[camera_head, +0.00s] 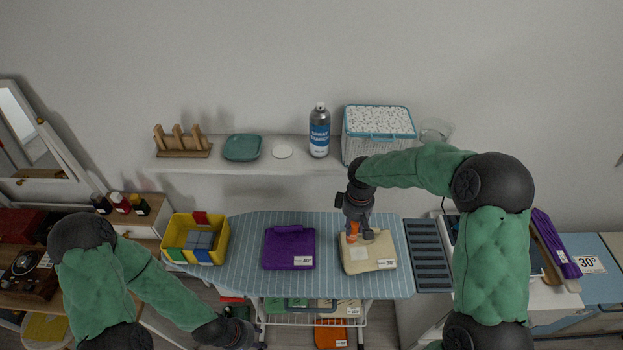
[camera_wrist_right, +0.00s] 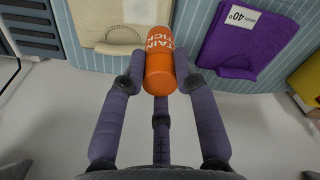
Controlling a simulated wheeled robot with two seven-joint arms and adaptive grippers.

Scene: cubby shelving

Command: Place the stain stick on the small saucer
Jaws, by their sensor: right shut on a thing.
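The orange stain stick (camera_head: 352,231) is in my right gripper (camera_head: 359,232), over the cream folded cloth on the ironing board. In the right wrist view, the stain stick (camera_wrist_right: 160,70) with white lettering sits between the fingers of my right gripper (camera_wrist_right: 160,82), which are shut on it. The small white saucer (camera_head: 282,152) lies empty on the wall shelf, up and to the left of the right gripper. My left gripper (camera_head: 238,332) is low at the bottom of the head view, left of the board's legs; its fingers are not clear.
The striped ironing board (camera_head: 240,280) carries a yellow bin (camera_head: 178,229) and a purple cloth (camera_head: 289,248).

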